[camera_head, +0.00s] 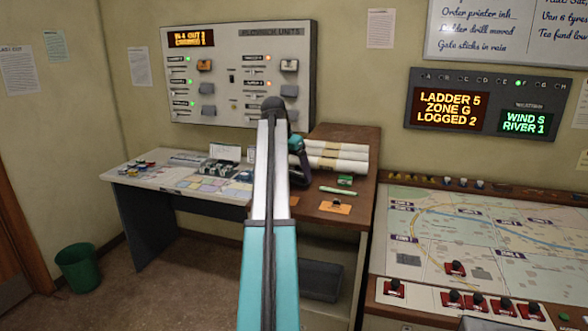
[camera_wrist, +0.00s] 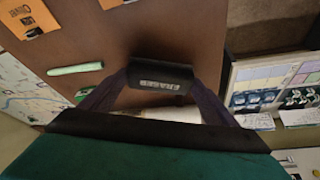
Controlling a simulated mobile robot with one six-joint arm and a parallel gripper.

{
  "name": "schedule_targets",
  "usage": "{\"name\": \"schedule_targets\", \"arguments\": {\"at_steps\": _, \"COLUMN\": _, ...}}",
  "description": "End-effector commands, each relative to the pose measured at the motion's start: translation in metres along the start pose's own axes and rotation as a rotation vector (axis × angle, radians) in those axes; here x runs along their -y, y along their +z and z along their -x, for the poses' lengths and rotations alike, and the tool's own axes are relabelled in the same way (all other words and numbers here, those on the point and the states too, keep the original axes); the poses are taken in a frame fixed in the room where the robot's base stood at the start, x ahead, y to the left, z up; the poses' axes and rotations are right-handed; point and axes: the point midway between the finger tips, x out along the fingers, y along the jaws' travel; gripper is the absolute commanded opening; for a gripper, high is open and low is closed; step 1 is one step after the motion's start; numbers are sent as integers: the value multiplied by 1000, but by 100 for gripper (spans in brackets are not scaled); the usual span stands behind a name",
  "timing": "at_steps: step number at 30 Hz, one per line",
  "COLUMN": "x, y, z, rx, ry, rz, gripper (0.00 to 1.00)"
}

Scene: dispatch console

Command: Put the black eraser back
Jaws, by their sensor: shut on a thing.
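The black eraser (camera_wrist: 160,77), a dark block with pale lettering on its face, is between the two dark fingers of my gripper (camera_wrist: 160,84) in the wrist view. My gripper is shut on it, with a finger at each end. The brown wooden desk top (camera_wrist: 150,25) lies beneath. In the camera_head view my gripper (camera_head: 303,178) is over the left part of the wooden desk (camera_head: 362,143), left of the white paper rolls (camera_head: 335,157). The eraser cannot be made out there. The whiteboard (camera_head: 510,35) with handwriting hangs at upper right.
A pale green marker (camera_head: 338,191), a green block (camera_head: 345,181) and an orange card (camera_head: 334,208) lie on the desk right of my gripper. A lower desk with papers (camera_head: 160,178) stands at left. A map console (camera_head: 450,220) with red-based switches stands at right.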

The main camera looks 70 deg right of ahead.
Motion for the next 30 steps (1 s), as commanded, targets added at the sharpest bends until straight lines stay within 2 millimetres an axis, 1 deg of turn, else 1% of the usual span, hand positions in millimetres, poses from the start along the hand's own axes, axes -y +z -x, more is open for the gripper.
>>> {"name": "schedule_targets", "arguments": {"at_steps": 14, "x": 0, "y": 2, "z": -4, "rx": -1, "ry": 0, "rz": 0, "gripper": 60}}
{"name": "schedule_targets", "arguments": {"at_steps": 15, "x": 0, "y": 1, "z": -4, "rx": -1, "ry": -1, "rz": 0, "gripper": 88}}
{"name": "schedule_targets", "arguments": {"at_steps": 17, "x": 0, "y": 1, "z": -4, "rx": 0, "ry": -1, "rz": 0, "gripper": 98}}
{"name": "schedule_targets", "arguments": {"at_steps": 18, "x": 0, "y": 1, "z": -4, "rx": 0, "ry": -1, "rz": 0, "gripper": 100}}
{"name": "schedule_targets", "arguments": {"at_steps": 25, "x": 0, "y": 1, "z": -3, "rx": -1, "ry": -1, "rz": 0, "gripper": 100}}
{"name": "schedule_targets", "arguments": {"at_steps": 30, "x": 0, "y": 0, "z": 2, "rx": -1, "ry": -1, "rz": 0, "gripper": 100}}
